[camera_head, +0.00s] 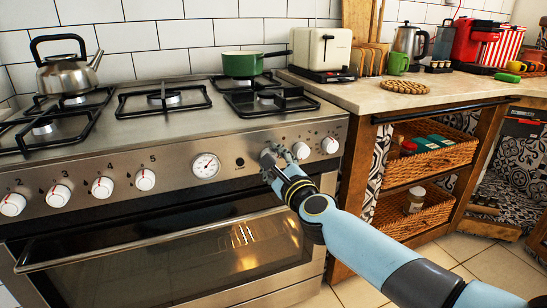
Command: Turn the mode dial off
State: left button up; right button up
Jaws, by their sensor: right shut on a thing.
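The stove's steel front panel (225,178) carries a row of white dials and a round gauge (206,165). My right gripper (271,160) is at the panel, right of the gauge and a small black button. It is shut on the mode dial, which its fingers mostly hide. I cannot read the dial's setting. Two more white dials, one (301,151) just right of the fingers and one (330,145) farther right, are free. My left gripper is not in view.
Several numbered dials, one of them numbered 5 (145,180), line the panel's left. The oven door handle (150,243) runs below. A kettle (67,75) and a green pan (242,64) stand on the stove. A counter (365,94) with a toaster (322,50) adjoins on the right.

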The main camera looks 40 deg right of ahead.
pick_arm(q)
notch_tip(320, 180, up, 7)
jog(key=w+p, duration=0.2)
jog(key=p, duration=0.4)
jog(key=shift+p, duration=0.3)
pick_arm(e)
jog(key=shift+r+n, duration=0.15)
jog(key=shift+n, duration=7.65)
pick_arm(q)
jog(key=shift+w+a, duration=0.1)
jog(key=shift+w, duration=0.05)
pick_arm(e)
jog(key=o, duration=1.2)
jog(key=shift+c, duration=0.2)
jog(key=v, duration=1.2)
